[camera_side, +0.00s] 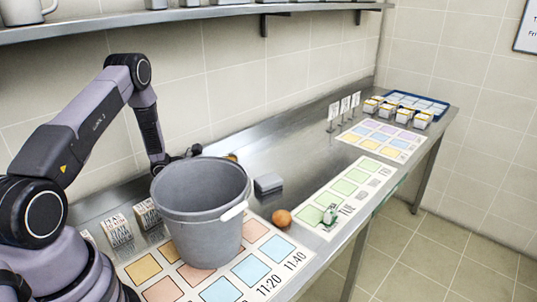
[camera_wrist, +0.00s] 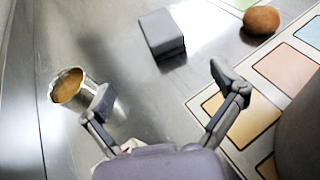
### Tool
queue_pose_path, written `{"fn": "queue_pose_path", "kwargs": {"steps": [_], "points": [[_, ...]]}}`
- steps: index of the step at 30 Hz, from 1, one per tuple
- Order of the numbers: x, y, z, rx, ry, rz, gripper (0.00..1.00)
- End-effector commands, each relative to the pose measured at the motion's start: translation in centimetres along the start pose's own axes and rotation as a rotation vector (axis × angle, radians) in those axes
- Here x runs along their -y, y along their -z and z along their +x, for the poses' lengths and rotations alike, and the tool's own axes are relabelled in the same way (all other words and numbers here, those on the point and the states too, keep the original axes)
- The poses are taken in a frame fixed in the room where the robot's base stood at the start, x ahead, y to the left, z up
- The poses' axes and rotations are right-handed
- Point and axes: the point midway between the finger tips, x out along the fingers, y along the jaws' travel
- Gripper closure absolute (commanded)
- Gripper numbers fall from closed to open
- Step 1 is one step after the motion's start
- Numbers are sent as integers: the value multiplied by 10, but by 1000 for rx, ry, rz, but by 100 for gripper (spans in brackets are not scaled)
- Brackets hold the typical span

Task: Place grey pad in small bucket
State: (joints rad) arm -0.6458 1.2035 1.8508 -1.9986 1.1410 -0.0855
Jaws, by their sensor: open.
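The grey pad (camera_side: 268,184) is a small block lying flat on the steel counter, behind and right of the bucket in the side view. It also shows at the top of the wrist view (camera_wrist: 163,35). The grey bucket (camera_side: 203,230), with a white handle grip, stands upright on the printed mat; its inner floor is hidden. Its dark side fills the lower right edge of the wrist view (camera_wrist: 303,140). My gripper (camera_wrist: 167,90) is open and empty, with the pad beyond its fingertips. In the side view it is mostly hidden behind the bucket rim.
A metal cup with brown contents (camera_wrist: 72,88) stands beside my left finger. A brown ball (camera_side: 281,218) lies right of the pad. Printed mats, card stands (camera_side: 344,107), small white tubs (camera_side: 396,112) and a blue tray (camera_side: 432,101) line the counter. A shelf (camera_side: 200,13) runs above.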

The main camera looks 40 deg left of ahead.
Motion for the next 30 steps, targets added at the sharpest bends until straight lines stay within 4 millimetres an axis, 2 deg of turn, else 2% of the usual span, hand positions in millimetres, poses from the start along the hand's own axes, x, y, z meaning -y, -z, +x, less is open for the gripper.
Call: {"fn": "queue_pose_path", "kwargs": {"steps": [12,17,21,24,27,30], "points": [[1,0,0,-2,4,-2,6],[17,-9,11,-58,111,-56,6],[45,-18,23,-240,274,-147,6],[56,-23,28,-425,322,-191,6],[55,-30,31,-601,284,-206,6],[44,-44,36,-729,180,-198,6]]}}
